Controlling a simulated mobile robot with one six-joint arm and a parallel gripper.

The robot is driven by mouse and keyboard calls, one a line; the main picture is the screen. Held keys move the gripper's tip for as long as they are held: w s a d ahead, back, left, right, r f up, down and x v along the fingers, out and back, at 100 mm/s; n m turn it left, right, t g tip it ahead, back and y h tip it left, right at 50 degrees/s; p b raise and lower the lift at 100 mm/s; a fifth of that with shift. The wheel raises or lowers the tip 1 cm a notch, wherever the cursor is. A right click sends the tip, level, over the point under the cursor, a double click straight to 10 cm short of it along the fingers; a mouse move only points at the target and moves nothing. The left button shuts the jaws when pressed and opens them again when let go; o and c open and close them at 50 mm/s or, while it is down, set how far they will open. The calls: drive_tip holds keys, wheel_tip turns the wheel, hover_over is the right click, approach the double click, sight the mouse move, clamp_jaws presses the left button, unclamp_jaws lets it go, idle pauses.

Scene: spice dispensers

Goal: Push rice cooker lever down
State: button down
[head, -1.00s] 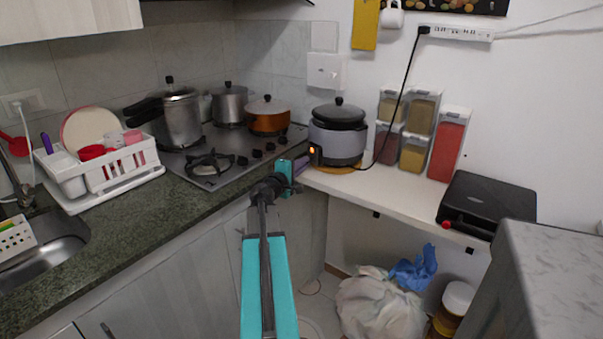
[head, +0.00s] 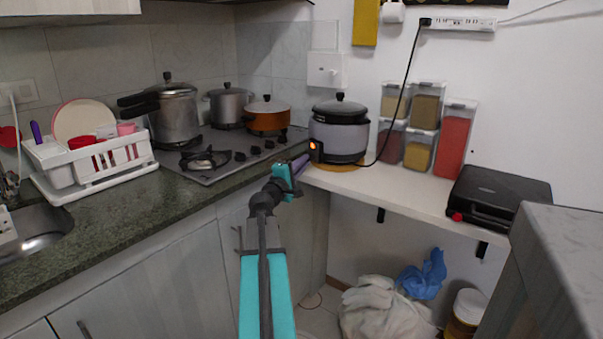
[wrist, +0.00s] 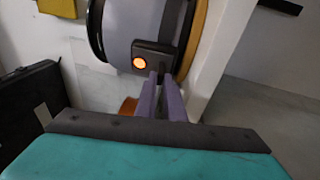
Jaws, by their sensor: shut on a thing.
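The rice cooker (head: 338,136) is grey with a black lid and stands on the white counter at the back. It also shows in the wrist view (wrist: 120,30), turned on its side. Its dark front panel (wrist: 150,50) carries a glowing orange light (wrist: 139,62). My gripper (head: 302,163) reaches this panel from the front left. In the wrist view, the purple fingers of my gripper (wrist: 162,78) are close together, with their tips at the panel beside the light. They are shut on the lever, which the fingertips mostly hide.
The stove (head: 225,160) with pots is left of the cooker. Clear spice dispensers (head: 424,108) stand to its right, and a black grill (head: 500,197) sits farther right. A black power cord (head: 397,105) runs up behind. The white counter's front (head: 400,200) is clear.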

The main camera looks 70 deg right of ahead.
drive_tip(key=shift+d+f+n+h+b, duration=0.25)
drive_tip(key=shift+f+n+h+b, duration=0.6)
drive_tip(key=shift+b, duration=4.4)
drive_tip(key=shift+r+h+b, duration=0.25)
drive_tip(key=shift+h+b, duration=0.2)
drive_tip(key=shift+b, duration=1)
drive_tip(key=c, duration=2.2)
unclamp_jaws()
drive_tip(key=shift+o, duration=0.2)
drive_tip(key=shift+s+f, duration=0.1)
drive_tip(key=p+v, duration=0.2)
drive_tip(key=v, duration=1.1)
drive_tip(key=shift+a+f, duration=0.15)
drive_tip(key=shift+a, duration=0.2)
